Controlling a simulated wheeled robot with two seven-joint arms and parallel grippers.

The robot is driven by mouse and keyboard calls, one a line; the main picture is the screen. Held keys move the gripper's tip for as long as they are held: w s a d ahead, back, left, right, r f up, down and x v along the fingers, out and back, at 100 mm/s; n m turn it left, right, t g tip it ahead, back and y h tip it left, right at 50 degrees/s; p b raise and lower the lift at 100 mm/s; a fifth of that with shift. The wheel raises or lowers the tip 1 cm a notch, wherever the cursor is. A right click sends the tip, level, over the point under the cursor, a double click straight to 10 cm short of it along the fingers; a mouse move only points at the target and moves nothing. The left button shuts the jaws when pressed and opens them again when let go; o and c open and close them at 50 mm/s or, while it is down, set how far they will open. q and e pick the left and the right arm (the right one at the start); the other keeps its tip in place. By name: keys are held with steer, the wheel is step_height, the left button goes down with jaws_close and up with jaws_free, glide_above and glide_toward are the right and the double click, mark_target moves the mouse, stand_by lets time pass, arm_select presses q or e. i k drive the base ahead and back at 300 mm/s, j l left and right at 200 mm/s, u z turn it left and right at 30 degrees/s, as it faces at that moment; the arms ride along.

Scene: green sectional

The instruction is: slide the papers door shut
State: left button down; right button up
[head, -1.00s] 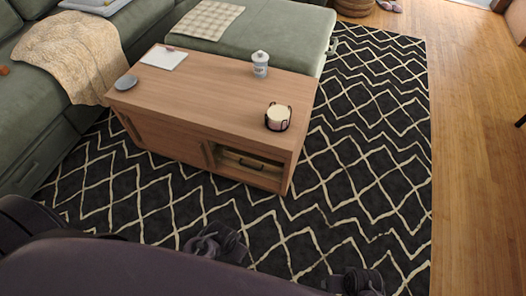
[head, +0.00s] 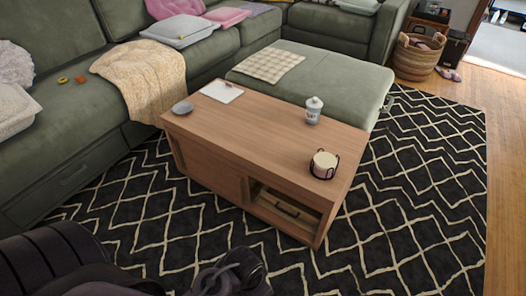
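The wooden coffee table (head: 255,120) stands on the patterned rug. In its front, a plain wooden sliding door panel (head: 212,180) covers the left part. The right compartment (head: 286,209) is open, and a dark handle-like bar shows inside it. I cannot make out any papers in there. A dark part that looks like my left gripper (head: 236,275) is at the bottom edge, in front of the table and apart from it. Its fingers are not clear. My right gripper is not in view.
On the table top are a candle in a dark holder (head: 324,164), a lidded white jar (head: 313,109), a clipboard (head: 221,92) and a grey dish (head: 182,108). The green sectional (head: 60,120) lies left and behind. Bare rug (head: 420,200) is free at right.

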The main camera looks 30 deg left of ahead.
mark_target(230, 181)
steer(key=j+u, duration=0.15)
steer(key=u, duration=1.25)
